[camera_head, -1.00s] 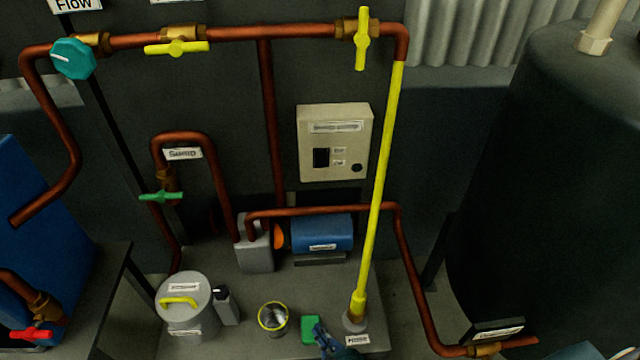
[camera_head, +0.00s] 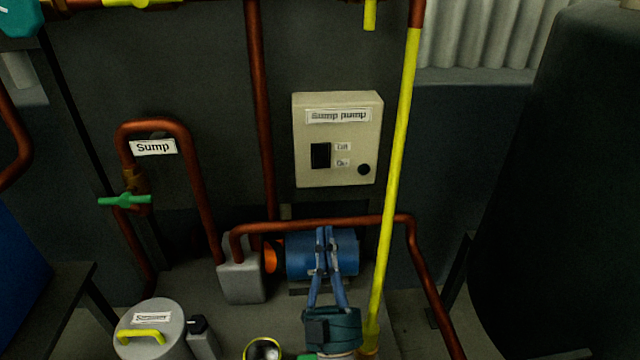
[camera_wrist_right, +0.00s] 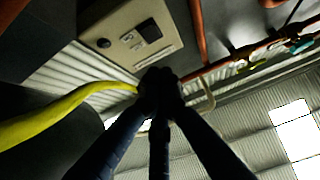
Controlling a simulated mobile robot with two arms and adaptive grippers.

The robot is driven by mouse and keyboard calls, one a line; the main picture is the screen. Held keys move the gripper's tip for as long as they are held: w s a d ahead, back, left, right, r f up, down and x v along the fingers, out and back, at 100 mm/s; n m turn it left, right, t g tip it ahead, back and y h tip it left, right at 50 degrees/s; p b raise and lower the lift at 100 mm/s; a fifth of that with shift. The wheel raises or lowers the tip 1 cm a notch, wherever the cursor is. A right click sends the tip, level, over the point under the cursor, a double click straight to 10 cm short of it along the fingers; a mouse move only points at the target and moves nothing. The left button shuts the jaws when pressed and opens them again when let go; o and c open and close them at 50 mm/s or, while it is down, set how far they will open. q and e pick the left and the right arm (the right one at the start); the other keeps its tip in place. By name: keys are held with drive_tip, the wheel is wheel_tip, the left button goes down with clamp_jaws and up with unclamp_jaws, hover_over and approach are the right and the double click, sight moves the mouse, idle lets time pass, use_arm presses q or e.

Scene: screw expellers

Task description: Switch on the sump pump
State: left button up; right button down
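The cream sump pump control box (camera_head: 338,180) is on the dark wall and carries a black rectangular switch (camera_head: 320,156) with two small labels beside it. A round black knob (camera_head: 363,170) is at its lower right. The switch's exact position is too small to tell. My right gripper (camera_head: 325,232) is below the box, in front of the blue pump motor (camera_head: 342,262), pointing up with its fingertips together and nothing between them. In the right wrist view the gripper (camera_wrist_right: 160,78) appears below the box (camera_wrist_right: 112,22), apart from it. My left gripper is not in view.
A yellow vertical pipe (camera_head: 398,150) stands just right of the box. A copper pipe (camera_head: 340,222) crosses below it, behind my gripper. A grey lidded container (camera_head: 150,340) and a bucket (camera_head: 262,348) are at lower left. The dark tank (camera_head: 560,180) stands at right.

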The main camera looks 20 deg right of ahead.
sight(318, 159)
drive_tip(key=shift+y, duration=0.3)
